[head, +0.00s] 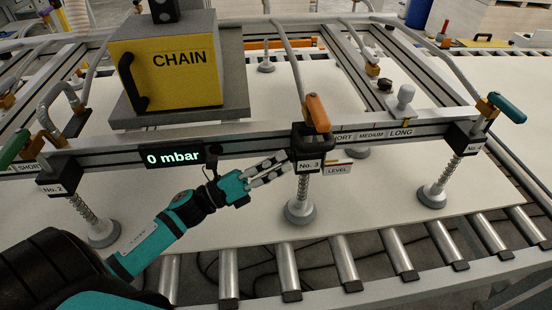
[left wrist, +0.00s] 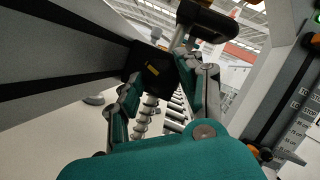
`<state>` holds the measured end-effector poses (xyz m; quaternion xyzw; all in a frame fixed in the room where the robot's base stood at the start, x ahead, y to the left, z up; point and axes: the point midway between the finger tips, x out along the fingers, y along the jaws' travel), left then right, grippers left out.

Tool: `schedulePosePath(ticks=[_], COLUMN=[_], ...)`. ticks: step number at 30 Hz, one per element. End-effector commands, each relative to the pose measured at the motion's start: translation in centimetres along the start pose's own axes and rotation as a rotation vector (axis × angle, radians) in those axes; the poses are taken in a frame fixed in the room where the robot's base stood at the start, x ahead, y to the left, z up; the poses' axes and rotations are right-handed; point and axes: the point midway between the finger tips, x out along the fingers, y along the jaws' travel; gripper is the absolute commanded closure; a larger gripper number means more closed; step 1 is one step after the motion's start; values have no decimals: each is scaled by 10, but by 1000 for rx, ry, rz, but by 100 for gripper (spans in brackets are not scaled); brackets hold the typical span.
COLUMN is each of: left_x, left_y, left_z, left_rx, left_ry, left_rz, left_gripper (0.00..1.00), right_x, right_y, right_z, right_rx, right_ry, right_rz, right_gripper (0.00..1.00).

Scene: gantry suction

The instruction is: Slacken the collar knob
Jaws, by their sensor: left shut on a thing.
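My left gripper (head: 277,171) reaches in from the left, with its fingertips at the left side of the black collar block (head: 307,164) labelled No. 3. The block sits on the grey crossbar, above a spring stem and grey suction cup (head: 300,211). In the left wrist view the two fingers stand either side of a dark part in front of the black block (left wrist: 150,70). The gripper is shut on this part, which I take to be the collar knob; the fingers mostly hide it. An orange lever (head: 318,112) stands above the block. My right gripper is not in view.
The crossbar carries a display (head: 170,157) reading 0 mbar and a SHORT, MEDIUM, LONG scale (head: 372,135). Blocks No. 2 (head: 58,188) and another at right (head: 465,138) hold more cups. A yellow CHAIN box (head: 180,85) stands behind; rollers (head: 342,258) run in front.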

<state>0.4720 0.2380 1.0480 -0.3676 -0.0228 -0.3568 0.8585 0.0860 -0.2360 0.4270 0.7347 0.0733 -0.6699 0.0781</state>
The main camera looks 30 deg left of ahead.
Motion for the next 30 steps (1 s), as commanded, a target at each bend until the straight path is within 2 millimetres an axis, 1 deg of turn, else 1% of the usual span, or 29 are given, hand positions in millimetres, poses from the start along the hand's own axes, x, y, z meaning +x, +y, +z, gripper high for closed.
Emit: schedulePosePath(ticks=[11,12,14,20,23,26,29,30], left_x=[0,0,0,0,-1,-10,-26,-34], left_y=[0,0,0,0,0,1,1,1], left_z=[0,0,0,0,0,-1,-1,-1], left_rx=[-6,-6,-6,-5,-5,-7,-7,-7], left_ry=[-2,-2,-1,-1,-1,0,0,0], left_rz=[2,2,2,2,2,5,7,8], left_gripper=[95,61,53,53,53,53,53,53], right_x=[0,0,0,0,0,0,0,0], right_y=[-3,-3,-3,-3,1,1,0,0], right_z=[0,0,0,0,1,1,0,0], right_rx=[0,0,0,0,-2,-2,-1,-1], right_ry=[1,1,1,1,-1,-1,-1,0], right_rz=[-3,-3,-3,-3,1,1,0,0], right_gripper=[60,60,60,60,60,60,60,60])
